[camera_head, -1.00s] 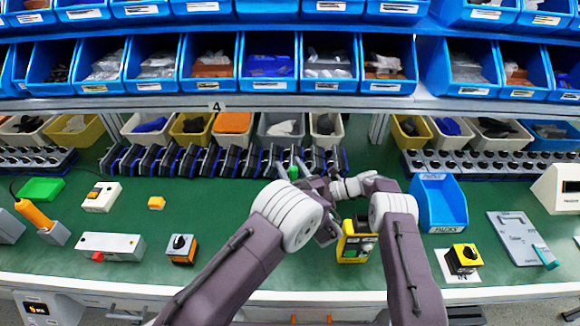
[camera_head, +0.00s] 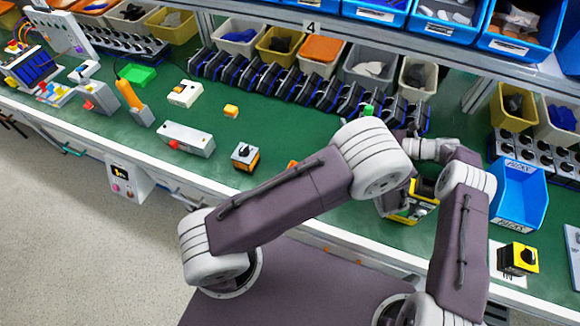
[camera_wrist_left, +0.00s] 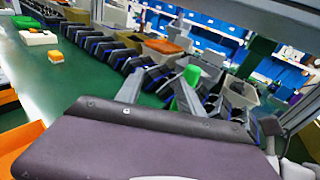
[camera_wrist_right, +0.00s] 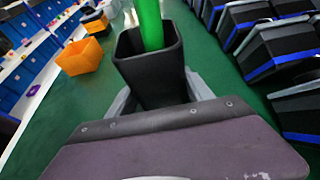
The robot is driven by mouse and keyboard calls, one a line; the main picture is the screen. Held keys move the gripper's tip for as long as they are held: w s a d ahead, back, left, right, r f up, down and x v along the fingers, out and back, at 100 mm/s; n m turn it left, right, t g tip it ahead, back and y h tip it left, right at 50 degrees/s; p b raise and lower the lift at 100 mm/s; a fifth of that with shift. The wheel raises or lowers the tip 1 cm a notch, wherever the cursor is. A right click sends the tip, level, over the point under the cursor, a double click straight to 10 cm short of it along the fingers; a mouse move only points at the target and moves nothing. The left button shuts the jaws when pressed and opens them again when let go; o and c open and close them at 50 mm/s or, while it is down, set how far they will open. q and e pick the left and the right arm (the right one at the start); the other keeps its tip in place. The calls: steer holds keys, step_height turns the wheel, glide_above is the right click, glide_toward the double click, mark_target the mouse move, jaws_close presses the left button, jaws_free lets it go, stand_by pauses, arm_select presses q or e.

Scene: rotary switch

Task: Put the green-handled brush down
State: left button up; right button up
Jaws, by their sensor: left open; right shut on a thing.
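The brush's green handle (camera_wrist_right: 150,22) stands up out of a black square holder (camera_wrist_right: 150,68) in the right wrist view. My right gripper (camera_wrist_right: 160,95) has its grey fingers on both sides of that holder and is shut on it. Any bristles are hidden inside. The green handle top also shows in the head view (camera_head: 369,110), just above my left arm. In the left wrist view, the green handle (camera_wrist_left: 188,82) stands close beyond the open fingers of my left gripper (camera_wrist_left: 158,88). In the head view, my arms cover most of both grippers.
A row of black and blue holders (camera_head: 290,85) runs behind the grippers. A yellow device (camera_head: 425,188) sits close under my arms. A blue bin (camera_head: 518,195) and a yellow switch box (camera_head: 518,258) stand at right. Green tabletop (camera_head: 205,130) is clear at left between small boxes.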

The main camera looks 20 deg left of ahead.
arm_select(q)
steer(key=s+a+f+n+g+y, duration=0.1)
steer(key=s+a+n+g, duration=0.25)
steer(key=a, duration=0.35)
steer(key=s+a+f+n+g+y, duration=0.1)
steer(key=s+a+n+g, duration=0.3)
steer(key=a, duration=0.3)
steer(key=s+a+f+n+g+h, duration=0.2)
steer(key=s+n+g, duration=0.2)
steer(key=s+n, duration=0.15)
steer(key=s+a+f+n+g+h, duration=0.1)
steer(key=s+a+n+g+h, duration=0.1)
steer(key=s+a+n+g, duration=0.3)
arm_select(e)
steer(key=shift+a, duration=0.1)
arm_select(q)
steer(key=s+d+n+t+h, duration=0.3)
steer(key=d+n+h, duration=0.3)
steer(key=n, duration=0.5)
steer(key=shift+s+r+n+h, duration=0.3)
steer(key=shift+s+h, duration=0.1)
steer(key=shift+s, duration=0.45)
steer(key=shift+d, duration=0.15)
